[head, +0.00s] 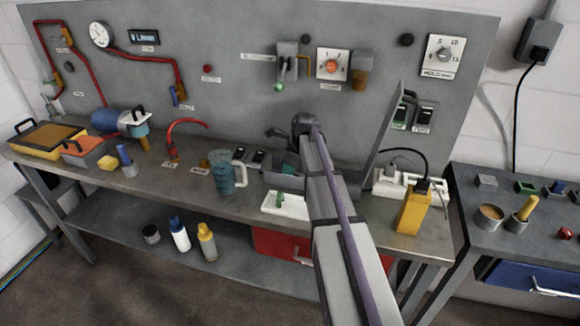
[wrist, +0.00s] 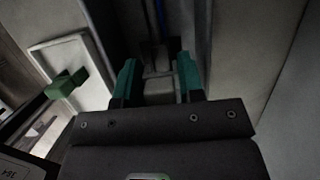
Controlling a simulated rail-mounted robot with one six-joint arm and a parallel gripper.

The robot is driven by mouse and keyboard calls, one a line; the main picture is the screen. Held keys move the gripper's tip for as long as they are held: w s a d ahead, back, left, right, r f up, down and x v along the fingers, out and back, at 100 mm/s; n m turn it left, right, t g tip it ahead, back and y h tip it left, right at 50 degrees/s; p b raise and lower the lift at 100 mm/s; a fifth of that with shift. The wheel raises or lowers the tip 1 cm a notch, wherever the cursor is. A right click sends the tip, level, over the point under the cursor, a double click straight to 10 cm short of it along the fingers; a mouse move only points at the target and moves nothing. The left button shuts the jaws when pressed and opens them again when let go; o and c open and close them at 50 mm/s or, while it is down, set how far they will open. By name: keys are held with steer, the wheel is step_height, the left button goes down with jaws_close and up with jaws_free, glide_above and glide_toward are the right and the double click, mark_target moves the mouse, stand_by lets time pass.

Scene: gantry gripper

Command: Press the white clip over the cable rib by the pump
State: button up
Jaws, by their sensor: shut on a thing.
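My gripper (wrist: 159,82) has teal fingertips and is shut on a pale grey-white piece (wrist: 160,89), which looks like the white clip; its far end is in shadow. In the head view my gripper (head: 291,162) is at the back of the bench, partly behind my arm, and the held piece is hidden. In the wrist view a thin blue line (wrist: 160,18), perhaps a cable, runs in a dark gap ahead of the fingers. I cannot make out the rib for certain. A blue cylinder (head: 110,121), perhaps the pump, lies at the bench's left.
A blue-grey mug (head: 224,172) stands left. A tilted grey panel (head: 385,130) rises close on the right.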

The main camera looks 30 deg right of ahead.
steer(key=shift+f+b, duration=1.1)
steer(key=shift+f, duration=0.1)
steer(key=o, duration=0.9)
steer(key=shift+o, duration=0.2)
steer(key=p+v, duration=1)
steer(key=shift+r, duration=0.35)
steer(key=shift+s+d, duration=0.1)
steer(key=shift+s, duration=0.05)
